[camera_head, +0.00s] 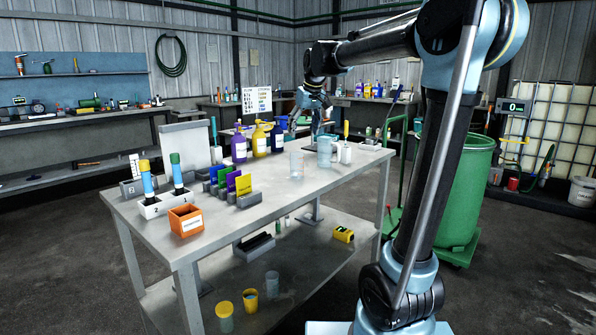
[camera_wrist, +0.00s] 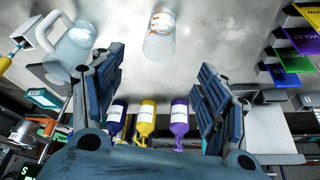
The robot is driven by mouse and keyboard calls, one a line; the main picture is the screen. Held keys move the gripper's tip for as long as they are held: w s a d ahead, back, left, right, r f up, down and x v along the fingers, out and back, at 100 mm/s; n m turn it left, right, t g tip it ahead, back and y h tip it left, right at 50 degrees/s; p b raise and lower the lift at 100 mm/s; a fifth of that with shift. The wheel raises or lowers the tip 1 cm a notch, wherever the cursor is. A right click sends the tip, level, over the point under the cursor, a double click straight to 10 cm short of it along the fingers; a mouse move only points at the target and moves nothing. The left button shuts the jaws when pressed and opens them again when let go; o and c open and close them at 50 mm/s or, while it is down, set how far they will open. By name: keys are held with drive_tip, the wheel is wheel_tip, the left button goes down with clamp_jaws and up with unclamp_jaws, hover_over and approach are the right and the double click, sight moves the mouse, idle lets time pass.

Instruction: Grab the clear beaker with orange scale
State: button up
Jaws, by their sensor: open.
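The clear beaker with orange scale (camera_head: 296,166) stands on the grey workbench (camera_head: 270,203), toward its right half. In the wrist view the beaker (camera_wrist: 160,36) is at top centre, with orange marks on its wall, ahead of the gap between my fingers. My gripper (camera_head: 318,112) is above the back of the bench in the head view, higher than the beaker and apart from it. In the wrist view my gripper (camera_wrist: 158,72) has its two blue fingers spread wide with nothing between them.
A bluish jug (camera_head: 325,151) stands close right of the beaker; the jug (camera_wrist: 72,48) is left in the wrist view. Purple and yellow bottles (camera_head: 260,140) stand behind. A coloured card rack (camera_head: 238,190) is left. Bench around the beaker's front is clear.

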approach(297, 154)
drive_tip(key=f, duration=0.1)
drive_tip(key=s+f, duration=0.1)
drive_tip(key=f, duration=0.2)
drive_tip(key=shift+s+a+f, duration=0.15)
drive_tip(key=shift+s+a, duration=0.15)
drive_tip(key=shift+w+x, duration=0.15)
drive_tip(key=shift+x, duration=1.15)
drive_tip(key=shift+w+x, duration=0.2)
drive_tip(key=shift+x, duration=1.05)
drive_tip(key=shift+a, duration=0.1)
drive_tip(key=c, duration=1.5)
drive_tip(key=shift+r, duration=0.35)
